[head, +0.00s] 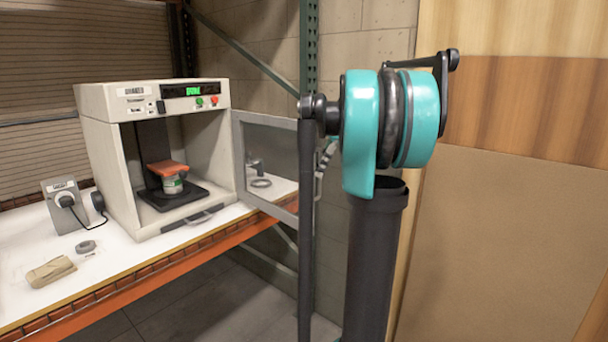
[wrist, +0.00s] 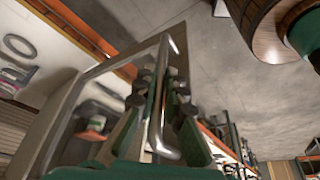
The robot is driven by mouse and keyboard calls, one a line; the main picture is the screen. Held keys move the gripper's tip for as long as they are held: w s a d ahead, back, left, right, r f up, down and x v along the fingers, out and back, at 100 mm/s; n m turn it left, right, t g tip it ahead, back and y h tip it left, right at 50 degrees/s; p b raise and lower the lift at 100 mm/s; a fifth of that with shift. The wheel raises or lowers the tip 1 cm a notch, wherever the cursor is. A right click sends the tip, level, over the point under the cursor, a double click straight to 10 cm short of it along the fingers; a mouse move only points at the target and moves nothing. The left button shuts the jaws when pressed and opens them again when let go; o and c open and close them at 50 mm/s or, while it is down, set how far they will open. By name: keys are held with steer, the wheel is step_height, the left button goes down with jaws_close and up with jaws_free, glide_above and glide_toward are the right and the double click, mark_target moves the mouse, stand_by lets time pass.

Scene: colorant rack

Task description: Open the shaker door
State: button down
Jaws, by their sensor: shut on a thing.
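The shaker (head: 112,104) is a cream box with a lit green display, standing on the bench in the head view. Its door (head: 240,153) is a grey-framed clear panel, swung outward at the right side of the box, so the chamber is exposed. In the wrist view the door frame (wrist: 62,128) slants across the left half, with a bent metal handle (wrist: 158,112) along its edge. My gripper (wrist: 160,88) has a finger on each side of the handle and is shut on it. In the head view my arm hides most of the gripper.
A small can (head: 173,184) sits in the chamber under an orange-red plate (head: 167,168). A grey socket box (head: 62,205), a dark ring (head: 86,246) and a tan block (head: 50,271) are on the bench. A green rack post (head: 309,45) stands behind the door.

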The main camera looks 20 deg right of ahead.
steer(key=shift+w+d, duration=1.5)
steer(key=shift+d, duration=0.3)
steer(key=c, duration=1.6)
jaws_free()
steer(key=shift+a, duration=0.1)
steer(key=shift+r, duration=0.1)
steer(key=v, duration=1.1)
steer(key=shift+d+r, duration=0.3)
steer(key=shift+r, duration=0.05)
steer(key=shift+s, duration=0.2)
